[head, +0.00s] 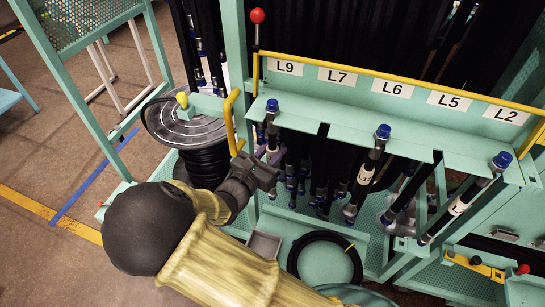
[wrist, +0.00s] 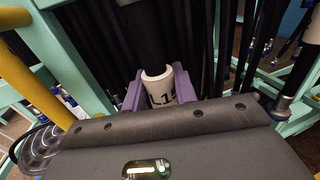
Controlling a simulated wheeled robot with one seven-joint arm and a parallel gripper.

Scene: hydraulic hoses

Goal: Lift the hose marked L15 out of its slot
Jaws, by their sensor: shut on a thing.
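In the wrist view, the purple fingers of my gripper (wrist: 159,84) are closed on both sides of a black hose with a white label (wrist: 160,88). The label reads "L1" and part of a further character; the rest is hidden by my gripper body. In the head view, my gripper (head: 269,155) is at the left end of the green rack, on a hose below the blue-capped fitting (head: 272,107). That fitting stands at the rack's slotted shelf, under the L9 sign. The label does not show clearly there.
The green rack (head: 350,130) carries signs L9, L7, L6, L5 and L2. Other blue-capped hoses (head: 381,135) (head: 500,163) hang to the right. A yellow handle (head: 231,120) and a hose reel (head: 188,128) are close to my gripper's left. A coiled hose (head: 292,260) lies below.

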